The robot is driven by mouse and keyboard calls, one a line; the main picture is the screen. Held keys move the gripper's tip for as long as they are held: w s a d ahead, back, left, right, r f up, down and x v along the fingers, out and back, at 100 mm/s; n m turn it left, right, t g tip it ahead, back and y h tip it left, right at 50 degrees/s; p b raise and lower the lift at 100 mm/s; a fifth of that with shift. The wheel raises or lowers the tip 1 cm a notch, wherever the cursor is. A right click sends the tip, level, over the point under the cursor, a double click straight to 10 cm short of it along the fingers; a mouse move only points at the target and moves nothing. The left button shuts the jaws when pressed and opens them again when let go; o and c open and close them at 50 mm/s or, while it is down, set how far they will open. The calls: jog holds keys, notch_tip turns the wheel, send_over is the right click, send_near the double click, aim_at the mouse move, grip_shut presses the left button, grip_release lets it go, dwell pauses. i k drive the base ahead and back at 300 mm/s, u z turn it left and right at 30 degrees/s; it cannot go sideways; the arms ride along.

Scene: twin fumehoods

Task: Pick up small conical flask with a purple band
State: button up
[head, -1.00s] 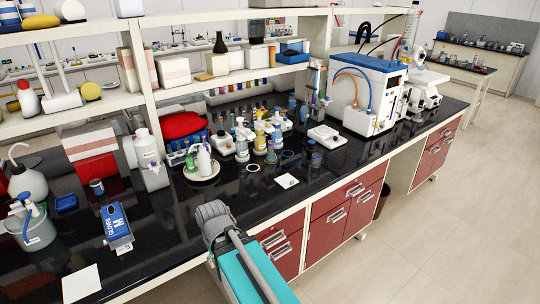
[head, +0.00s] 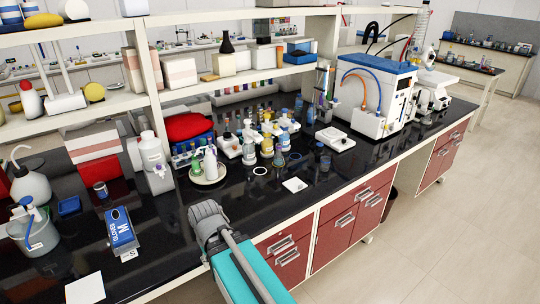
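A cluster of small bottles and conical flasks stands mid-bench in the head view. Among them are a flask with a yellow part (head: 267,145) and a pale one (head: 250,152) to its left. They are too small for me to make out a purple band, so I cannot tell which is the task's flask. Part of my grey arm (head: 209,218) reaches over the bench's front edge, in front of and to the left of the cluster and apart from it. My gripper's fingers do not show.
A white balance (head: 334,138) and a large blue-topped machine (head: 375,90) stand right. A shelf (head: 230,77) overhangs the back. A blue box (head: 120,232) lies left.

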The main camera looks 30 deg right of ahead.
aim_at(278, 160)
jog(key=i, duration=1.3)
jog(key=z, duration=0.05)
